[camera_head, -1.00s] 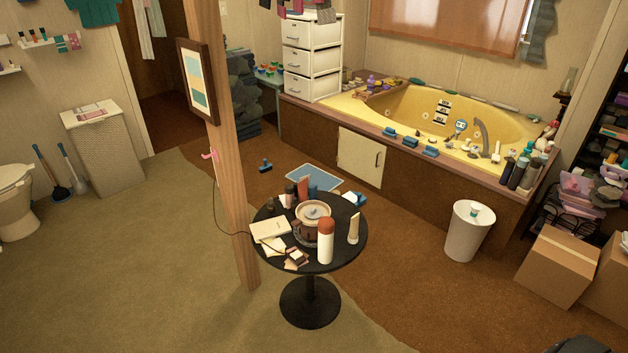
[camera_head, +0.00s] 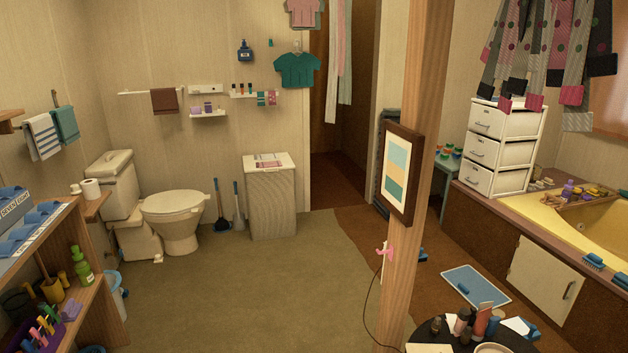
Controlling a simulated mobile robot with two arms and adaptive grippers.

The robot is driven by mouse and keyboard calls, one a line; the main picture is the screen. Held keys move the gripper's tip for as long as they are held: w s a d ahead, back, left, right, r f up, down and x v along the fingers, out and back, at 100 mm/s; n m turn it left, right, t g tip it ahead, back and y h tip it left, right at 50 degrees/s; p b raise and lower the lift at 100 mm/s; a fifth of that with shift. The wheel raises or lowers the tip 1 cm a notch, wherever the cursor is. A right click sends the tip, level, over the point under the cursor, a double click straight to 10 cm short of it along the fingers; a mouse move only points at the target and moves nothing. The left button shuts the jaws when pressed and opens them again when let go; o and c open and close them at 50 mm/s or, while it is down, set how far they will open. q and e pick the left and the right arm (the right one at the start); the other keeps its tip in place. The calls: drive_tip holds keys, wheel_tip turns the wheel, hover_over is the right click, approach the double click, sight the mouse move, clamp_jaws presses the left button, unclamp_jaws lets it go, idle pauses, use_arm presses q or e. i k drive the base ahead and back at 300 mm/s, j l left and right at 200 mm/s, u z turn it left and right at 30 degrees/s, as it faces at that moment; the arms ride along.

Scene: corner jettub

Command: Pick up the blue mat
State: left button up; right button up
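The blue mat (camera_head: 484,284) lies flat on the brown floor at the right, in front of the tub's wooden side. It is a light blue rectangle with a paler border. A small blue brush-like object (camera_head: 463,288) shows on its left part. The black round table in front comes close to its near edge in the picture. Neither of my grippers is in view.
A wooden post (camera_head: 412,190) with a framed picture stands left of the mat. The round table (camera_head: 432,334) bears bottles and papers. The yellow tub (camera_head: 606,230) is at the right. The green-brown carpet (camera_head: 240,290) is clear. Shelves (camera_head: 75,290) stand at the left.

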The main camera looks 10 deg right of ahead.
sight(469, 284)
drive_tip(key=i+l+u, duration=0.1)
drive_tip(key=i+u, duration=0.25)
drive_tip(key=i, duration=1.8)
drive_tip(key=i+z, duration=0.4)
drive_tip(key=i, duration=0.2)
drive_tip(key=i+z, duration=0.4)
drive_tip(key=i, duration=0.2)
drive_tip(key=i+j+z, duration=0.35)
drive_tip(key=i, duration=0.2)
drive_tip(key=i+l+z, duration=0.25)
drive_tip(key=i+z, duration=0.7)
drive_tip(key=i, duration=0.15)
